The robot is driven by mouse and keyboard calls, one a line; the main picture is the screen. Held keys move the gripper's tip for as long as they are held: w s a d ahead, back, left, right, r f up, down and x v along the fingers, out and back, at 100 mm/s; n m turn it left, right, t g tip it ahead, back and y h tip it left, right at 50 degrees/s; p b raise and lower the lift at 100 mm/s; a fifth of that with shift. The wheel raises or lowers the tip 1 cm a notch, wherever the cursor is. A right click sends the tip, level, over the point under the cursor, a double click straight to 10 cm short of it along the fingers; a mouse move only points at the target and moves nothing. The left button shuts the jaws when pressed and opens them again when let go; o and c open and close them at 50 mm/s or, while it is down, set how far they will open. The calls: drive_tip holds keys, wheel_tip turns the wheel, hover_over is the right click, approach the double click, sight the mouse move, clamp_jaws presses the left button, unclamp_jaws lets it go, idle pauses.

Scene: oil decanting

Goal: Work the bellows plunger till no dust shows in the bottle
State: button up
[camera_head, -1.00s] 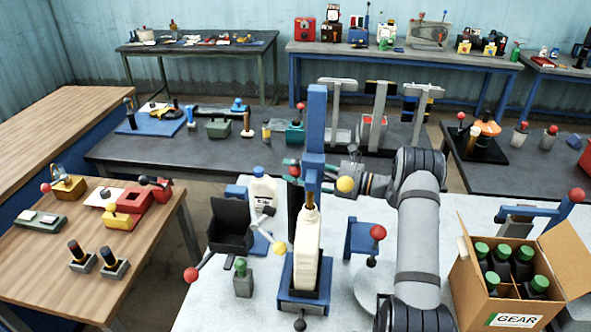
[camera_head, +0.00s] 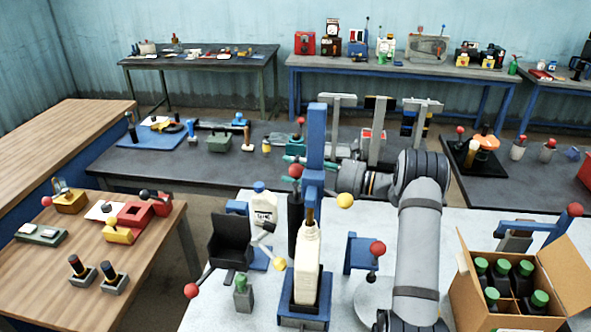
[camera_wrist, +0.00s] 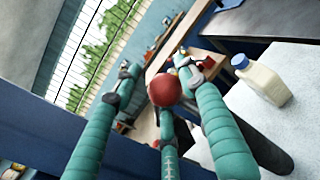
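A cream bottle (camera_head: 307,262) stands upright in a blue stand with a tall blue post (camera_head: 316,130); I cannot make out dust in it. Behind it, slightly left, is a black upright cylinder (camera_head: 296,225), apparently the bellows, topped by a red ball knob (camera_head: 295,171). My gripper (camera_head: 290,159) reaches in from the right behind the post, its teal fingers at the knob. In the wrist view the red knob (camera_wrist: 164,90) lies among the three fingers, which seem closed around it; the exact contact is unclear. The post hides part of my gripper.
A white jug with a blue cap (camera_head: 262,210) stands left of the cylinder. A black box on a stand (camera_head: 231,240), a green-capped bottle (camera_head: 243,292) and a blue bracket with a red knob (camera_head: 362,254) stand close by. A carton of bottles (camera_head: 510,300) is at right.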

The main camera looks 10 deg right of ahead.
drive_tip(key=shift+d+f, duration=0.1)
drive_tip(key=shift+d, duration=0.05)
drive_tip(key=shift+s+d, duration=0.15)
drive_tip(key=shift+d, duration=0.15)
drive_tip(key=v, duration=1.1)
drive_tip(key=shift+s+a, duration=0.1)
drive_tip(key=shift+s, duration=0.05)
drive_tip(key=x, duration=1.1)
drive_tip(key=shift+w+a, duration=0.2)
drive_tip(key=shift+w+a+f, duration=0.15)
drive_tip(key=shift+a, duration=0.05)
drive_tip(key=shift+f, duration=0.35)
drive_tip(key=shift+d, duration=0.1)
